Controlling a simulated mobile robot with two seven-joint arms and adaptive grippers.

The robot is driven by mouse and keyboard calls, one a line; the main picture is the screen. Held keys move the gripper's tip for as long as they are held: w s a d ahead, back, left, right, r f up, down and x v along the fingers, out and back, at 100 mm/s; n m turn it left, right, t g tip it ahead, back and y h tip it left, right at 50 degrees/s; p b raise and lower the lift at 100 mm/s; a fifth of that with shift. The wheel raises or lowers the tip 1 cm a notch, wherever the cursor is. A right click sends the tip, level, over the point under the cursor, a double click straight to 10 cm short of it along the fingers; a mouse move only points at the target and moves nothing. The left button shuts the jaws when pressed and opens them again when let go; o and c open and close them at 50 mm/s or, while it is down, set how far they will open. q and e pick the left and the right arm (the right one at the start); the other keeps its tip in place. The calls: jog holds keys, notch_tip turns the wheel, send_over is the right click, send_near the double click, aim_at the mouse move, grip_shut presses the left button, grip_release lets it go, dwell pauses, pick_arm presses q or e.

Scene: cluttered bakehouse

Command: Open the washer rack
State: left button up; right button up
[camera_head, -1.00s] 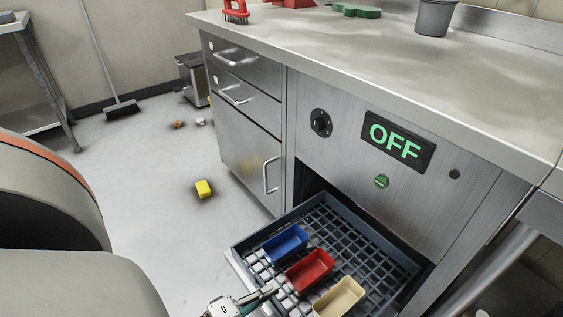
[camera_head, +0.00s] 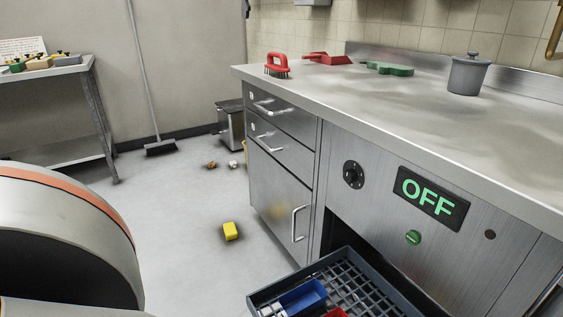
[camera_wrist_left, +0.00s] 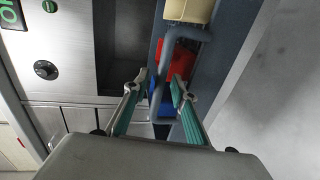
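The washer rack (camera_head: 262,293) is a blue-grey basket with a grid floor. It stands out of the opening under the counter, cut off by the bottom edge of the head view. A blue tub (camera_head: 303,296) and part of a red tub (camera_head: 337,313) are in it. The left wrist view shows the rack's bar handle (camera_wrist_left: 164,58), the red tub (camera_wrist_left: 176,58) and a cream tub (camera_wrist_left: 188,9). My left gripper (camera_wrist_left: 161,80) is open, its fingers apart on either side of the handle; contact is not visible. My right gripper is out of view.
The washer front has a lit OFF display (camera_head: 431,198), a green button (camera_head: 413,237) and a dial (camera_head: 353,175). A cupboard handle (camera_head: 295,223) sticks out left of the rack. The floor left of the rack is mostly clear.

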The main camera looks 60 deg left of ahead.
pick_arm(q)
jog(key=s+r, duration=0.2)
jog(key=s, duration=0.9)
jog(key=shift+s+a+r, duration=0.2)
jog(key=shift+s, duration=0.2)
